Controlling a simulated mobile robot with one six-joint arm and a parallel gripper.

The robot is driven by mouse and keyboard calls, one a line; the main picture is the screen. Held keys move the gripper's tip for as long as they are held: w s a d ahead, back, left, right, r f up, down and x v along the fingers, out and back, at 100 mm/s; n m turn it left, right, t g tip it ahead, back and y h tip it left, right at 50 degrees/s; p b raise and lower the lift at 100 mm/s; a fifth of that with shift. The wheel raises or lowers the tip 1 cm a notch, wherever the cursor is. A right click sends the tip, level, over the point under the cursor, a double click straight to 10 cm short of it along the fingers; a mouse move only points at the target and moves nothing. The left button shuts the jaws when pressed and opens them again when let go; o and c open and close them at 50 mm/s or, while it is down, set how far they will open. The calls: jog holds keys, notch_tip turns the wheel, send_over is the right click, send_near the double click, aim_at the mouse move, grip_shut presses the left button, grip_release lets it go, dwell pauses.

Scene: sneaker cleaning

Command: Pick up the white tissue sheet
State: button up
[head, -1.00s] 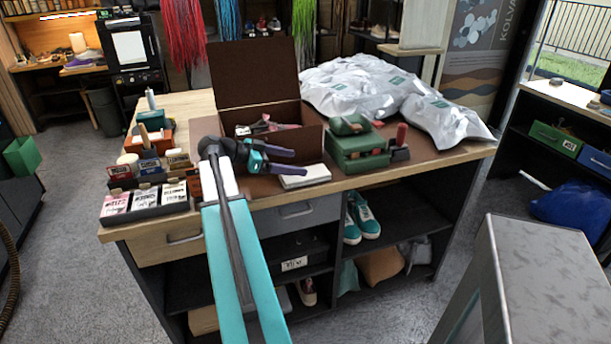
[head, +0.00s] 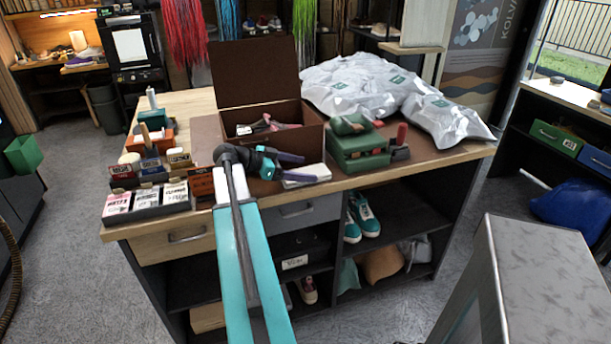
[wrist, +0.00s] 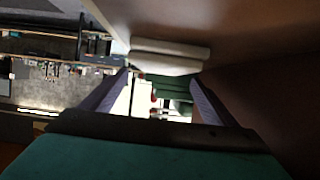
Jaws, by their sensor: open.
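The white tissue shows as a flat, pale stack (head: 312,174) on the brown mat near the front edge of the workbench. I cannot make out a single separate sheet. My gripper (head: 310,170) is open, its two purple fingers reaching right, level with the stack and partly covering it in the head view. In the wrist view, a pale layered block (wrist: 168,58), likely the tissue stack, lies just beyond and between the fingertips of my gripper (wrist: 160,78). Nothing is visibly held.
An open brown box (head: 270,118) stands directly behind my gripper. A green holder with brushes (head: 358,150) is just right of the tissue. Several small labelled boxes (head: 146,200) stand at left. Silver bags (head: 365,85) fill the back right.

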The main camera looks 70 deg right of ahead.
aim_at(318, 170)
jog(key=shift+p+x, duration=0.35)
jog(key=shift+x, duration=1.7)
jog(key=shift+a, duration=0.1)
jog(key=c, duration=1.1)
jog(key=shift+r, duration=0.15)
